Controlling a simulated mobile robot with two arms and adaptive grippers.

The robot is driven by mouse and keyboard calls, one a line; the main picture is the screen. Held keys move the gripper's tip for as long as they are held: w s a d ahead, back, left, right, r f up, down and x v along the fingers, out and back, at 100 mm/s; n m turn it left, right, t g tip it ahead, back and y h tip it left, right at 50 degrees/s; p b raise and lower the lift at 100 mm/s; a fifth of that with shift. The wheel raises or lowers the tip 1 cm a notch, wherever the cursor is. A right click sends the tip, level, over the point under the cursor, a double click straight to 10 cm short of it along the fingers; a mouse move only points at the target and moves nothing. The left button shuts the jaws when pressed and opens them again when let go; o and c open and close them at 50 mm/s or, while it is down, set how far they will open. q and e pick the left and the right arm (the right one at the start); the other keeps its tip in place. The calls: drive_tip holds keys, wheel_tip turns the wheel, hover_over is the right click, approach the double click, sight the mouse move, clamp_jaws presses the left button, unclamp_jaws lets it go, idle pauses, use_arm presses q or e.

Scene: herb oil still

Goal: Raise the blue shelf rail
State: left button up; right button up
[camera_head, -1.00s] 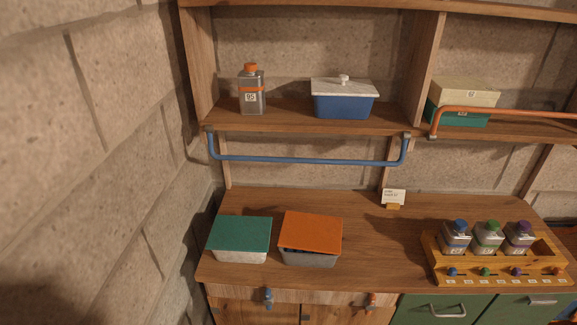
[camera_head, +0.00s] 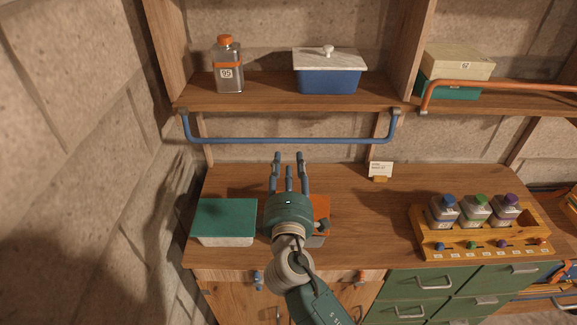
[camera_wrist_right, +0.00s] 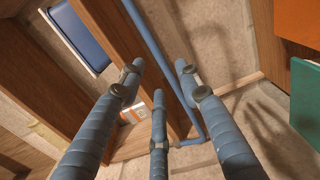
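The blue shelf rail (camera_head: 290,141) is a U-shaped bar hanging low below the front edge of the left shelf, joined at its two ends. My right gripper (camera_head: 289,162) is in front of the rail's middle, just below it in the head view, with its fingers pointing toward it. In the right wrist view the rail (camera_wrist_right: 156,55) runs beyond the spread fingers (camera_wrist_right: 160,90). The fingers are open with nothing between them, and I see no contact with the rail. My left gripper is in neither view.
On the shelf above stand an orange-capped bottle (camera_head: 228,70) and a blue box with a pale lid (camera_head: 328,75). On the counter are a green-lidded box (camera_head: 224,218), a box with an orange lid (camera_head: 321,208), a small card (camera_head: 380,169) and a yellow bottle rack (camera_head: 480,243).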

sight(289, 141)
drive_tip(key=w+b, duration=0.1)
drive_tip(key=w, duration=0.5)
drive_tip(key=shift+w+d+r, duration=0.1)
drive_tip(key=shift+w+d, duration=0.05)
drive_tip(key=shift+w, duration=0.5)
drive_tip(key=shift+w+f, duration=0.3)
drive_tip(key=shift+w, duration=0.6)
drive_tip(key=shift+s, duration=0.1)
